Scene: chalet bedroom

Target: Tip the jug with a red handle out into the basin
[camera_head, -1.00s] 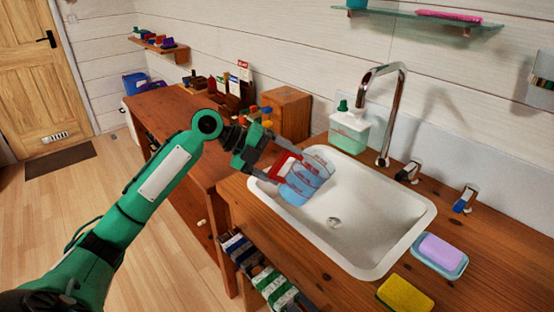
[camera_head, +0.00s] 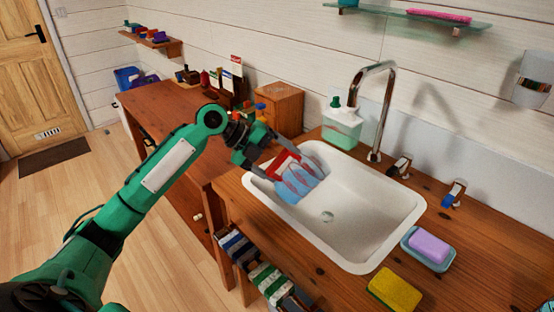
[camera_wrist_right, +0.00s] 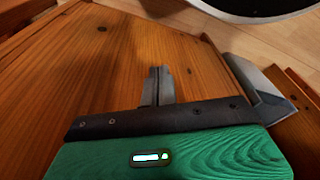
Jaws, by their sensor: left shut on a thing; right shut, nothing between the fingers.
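The jug (camera_head: 299,183) is pale blue and see-through, with a red handle (camera_head: 283,164). The basin floor around the drain looks bare. My right gripper (camera_wrist_right: 157,86) shows only in the right wrist view, shut and empty in front of brown wood.
A chrome tap (camera_head: 381,105) and a soap dispenser (camera_head: 342,126) stand behind the basin. A purple soap in a blue dish (camera_head: 428,248) and a yellow sponge (camera_head: 394,289) lie at its right front. A wooden box (camera_head: 279,108) stands behind my left gripper. Folded cloths (camera_head: 262,272) sit below the counter.

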